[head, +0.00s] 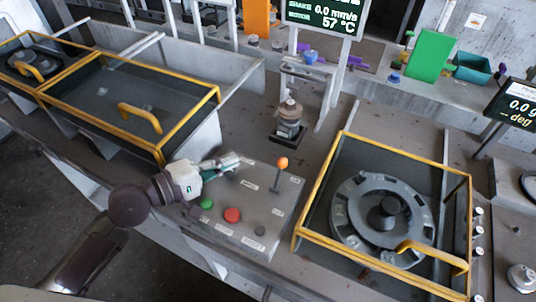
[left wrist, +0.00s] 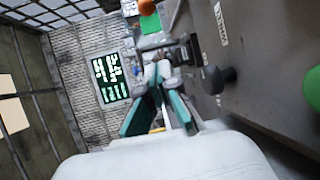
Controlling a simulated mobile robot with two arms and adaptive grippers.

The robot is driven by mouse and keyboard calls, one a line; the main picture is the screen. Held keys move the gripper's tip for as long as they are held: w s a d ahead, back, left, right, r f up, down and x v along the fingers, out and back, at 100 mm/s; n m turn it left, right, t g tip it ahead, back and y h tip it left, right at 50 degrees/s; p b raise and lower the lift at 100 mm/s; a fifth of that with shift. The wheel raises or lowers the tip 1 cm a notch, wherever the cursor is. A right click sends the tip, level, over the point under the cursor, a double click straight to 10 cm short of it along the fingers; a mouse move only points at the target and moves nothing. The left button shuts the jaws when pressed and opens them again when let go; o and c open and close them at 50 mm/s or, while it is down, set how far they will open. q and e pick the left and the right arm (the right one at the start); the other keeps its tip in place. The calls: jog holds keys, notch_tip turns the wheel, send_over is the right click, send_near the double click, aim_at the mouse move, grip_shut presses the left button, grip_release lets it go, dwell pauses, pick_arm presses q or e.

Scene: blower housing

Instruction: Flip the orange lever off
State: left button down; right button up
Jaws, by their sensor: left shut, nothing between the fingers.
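The orange-knobbed lever (head: 282,163) stands near the back right of the grey control box (head: 250,212). Its thin stem rises almost upright with a slight lean to the right. My left gripper (head: 234,160) is shut and empty, above the box's back left corner. Its fingertips point right towards the lever, with a clear gap between them. My right gripper is not in view.
A green button (head: 206,203) and a red button (head: 232,215) sit at the box's front, below my left gripper. A yellow-framed enclosure (head: 318,190) stands close on the right. Another yellow-framed cover (head: 190,112) lies to the left. A small dark motor-like part (head: 289,120) stands behind.

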aim_at(279, 175)
pick_arm(q)
jog(key=shift+w+d, duration=0.2)
jog(key=w+d+p, duration=0.1)
jog(key=d, duration=0.2)
jog(key=w+d+p, duration=0.1)
jog(key=d+p, duration=0.1)
jog(key=w+d+f+p, duration=0.1)
jog(key=d, duration=0.2)
jog(key=shift+w+d+p, duration=0.1)
jog(key=shift+d+p, duration=0.2)
jog(key=shift+p, duration=0.05)
jog(key=shift+s+d, duration=0.1)
jog(key=shift+s, duration=0.35)
jog(key=shift+w+f, duration=0.1)
jog(key=shift+w, duration=0.05)
